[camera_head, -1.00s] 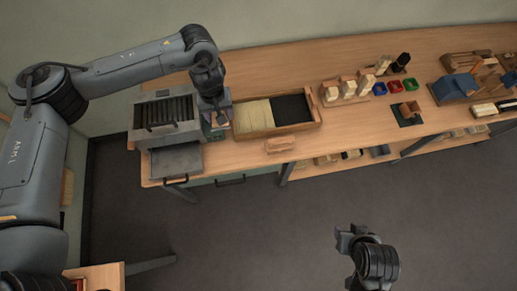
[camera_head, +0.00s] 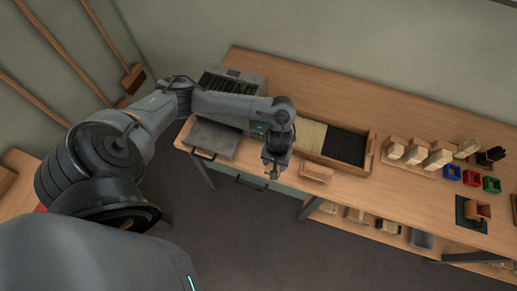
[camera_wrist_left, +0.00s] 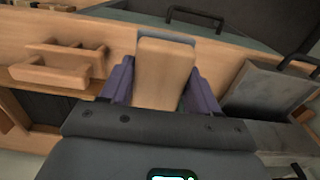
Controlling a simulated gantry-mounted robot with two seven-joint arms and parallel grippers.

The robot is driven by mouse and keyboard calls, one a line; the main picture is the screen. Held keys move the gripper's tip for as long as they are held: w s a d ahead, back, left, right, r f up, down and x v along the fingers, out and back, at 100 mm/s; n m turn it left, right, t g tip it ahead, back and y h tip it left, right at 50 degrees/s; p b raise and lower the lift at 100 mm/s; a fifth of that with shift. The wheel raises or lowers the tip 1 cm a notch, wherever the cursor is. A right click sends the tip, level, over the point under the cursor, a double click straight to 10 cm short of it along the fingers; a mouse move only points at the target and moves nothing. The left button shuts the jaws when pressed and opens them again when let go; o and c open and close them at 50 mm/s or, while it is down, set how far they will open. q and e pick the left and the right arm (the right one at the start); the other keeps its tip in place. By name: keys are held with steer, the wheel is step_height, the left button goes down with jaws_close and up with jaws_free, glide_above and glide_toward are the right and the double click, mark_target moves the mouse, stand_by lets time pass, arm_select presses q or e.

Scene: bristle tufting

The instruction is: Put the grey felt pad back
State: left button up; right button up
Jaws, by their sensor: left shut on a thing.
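My left gripper (camera_head: 272,170) is over the front edge of the bench, between the metal tray and the small wooden holder. In the left wrist view its purple fingers (camera_wrist_left: 152,88) are shut on a tan wooden block (camera_wrist_left: 164,72). A thin grey-blue layer (camera_wrist_left: 168,36) shows at the block's far end; it looks like the grey felt pad, though its face is hidden. The slotted wooden holder (camera_head: 316,173) stands at the bench's front edge, right of the gripper; it also shows in the left wrist view (camera_wrist_left: 62,68). My right gripper is out of view.
Behind the gripper is a wooden box (camera_head: 371,150) with pale and black bristle compartments. A slatted metal unit (camera_head: 234,84) with a pulled-out tray (camera_head: 211,138) is to the left. Brush blocks (camera_head: 437,158) and coloured cups (camera_head: 472,178) stand right. A drawer handle (camera_head: 250,184) lies below the edge.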

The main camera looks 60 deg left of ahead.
arm_select(q)
steer(key=shift+s+f, duration=0.25)
steer(key=shift+f, duration=0.1)
steer(key=a+f+b, duration=0.4)
steer(key=a, duration=0.1)
steer(key=b, duration=0.2)
glide_above(257, 156)
step_height(257, 156, down, 3)
steer(key=shift+r, duration=0.1)
steer(key=shift+f+b, duration=0.5)
steer(key=shift+f, duration=1.55)
steer(key=shift+f, duration=0.1)
steer(key=o, duration=1)
steer(key=shift+w, duration=0.1)
